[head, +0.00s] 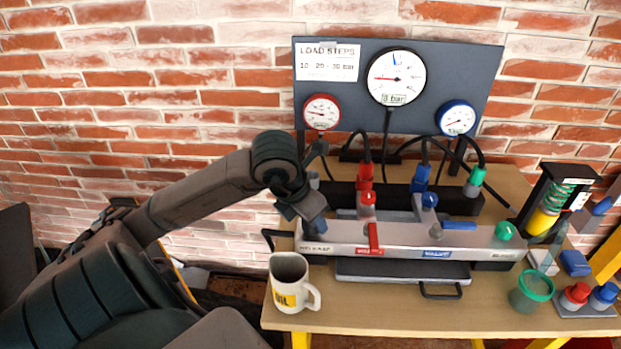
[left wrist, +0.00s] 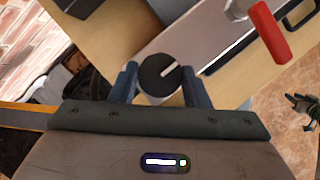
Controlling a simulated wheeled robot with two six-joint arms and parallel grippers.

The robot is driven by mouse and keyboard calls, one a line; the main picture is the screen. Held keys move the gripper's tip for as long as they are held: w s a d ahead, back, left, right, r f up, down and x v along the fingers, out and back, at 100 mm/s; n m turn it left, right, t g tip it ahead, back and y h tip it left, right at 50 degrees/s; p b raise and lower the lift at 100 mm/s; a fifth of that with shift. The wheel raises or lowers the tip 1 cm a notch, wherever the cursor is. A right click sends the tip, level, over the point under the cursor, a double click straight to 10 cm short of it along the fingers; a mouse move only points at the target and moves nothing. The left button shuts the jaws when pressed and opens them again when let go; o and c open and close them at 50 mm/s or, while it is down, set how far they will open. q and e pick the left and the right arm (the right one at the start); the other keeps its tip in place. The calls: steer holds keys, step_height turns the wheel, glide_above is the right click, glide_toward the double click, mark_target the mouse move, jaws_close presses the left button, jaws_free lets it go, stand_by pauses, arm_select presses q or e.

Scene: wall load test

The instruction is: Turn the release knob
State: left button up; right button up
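A round black knob (left wrist: 160,75) with a white pointer line shows in the left wrist view, near the end of the silver manifold. My left gripper (left wrist: 160,91) is open, with one blue-grey finger on each side of the knob. I see no clear grip on it, and cannot tell how deep the fingers reach. In the head view my left gripper (head: 312,222) points down at the left end of the silver manifold (head: 400,240) and hides the knob. My right gripper does not clearly show.
A white mug (head: 290,282) stands just in front of the manifold's left end. A red lever (head: 373,238) and a blue lever (head: 459,226) sit farther right. Hoses rise behind to the gauge board (head: 470,75). A green-rimmed cup (head: 532,292) stands at the right.

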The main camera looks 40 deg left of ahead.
arm_select(q)
steer(key=o, duration=0.3)
steer(key=shift+o, duration=0.2)
steer(key=shift+r, duration=0.1)
steer(key=shift+s+a+r, duration=0.1)
steer(key=shift+s+r, duration=0.1)
steer(key=shift+r, duration=0.35)
steer(key=v, duration=0.4)
steer(key=shift+r, duration=0.1)
steer(key=b+v, duration=0.2)
steer(key=v, duration=0.3)
steer(key=shift+s+r+b, duration=0.1)
steer(key=shift+s+b, duration=0.05)
steer(key=shift+b, duration=0.2)
arm_select(e)
step_height(320, 180, up, 9)
steer(key=w, duration=0.1)
steer(key=shift+a+f+t, duration=0.15)
steer(key=shift+a+t, duration=0.25)
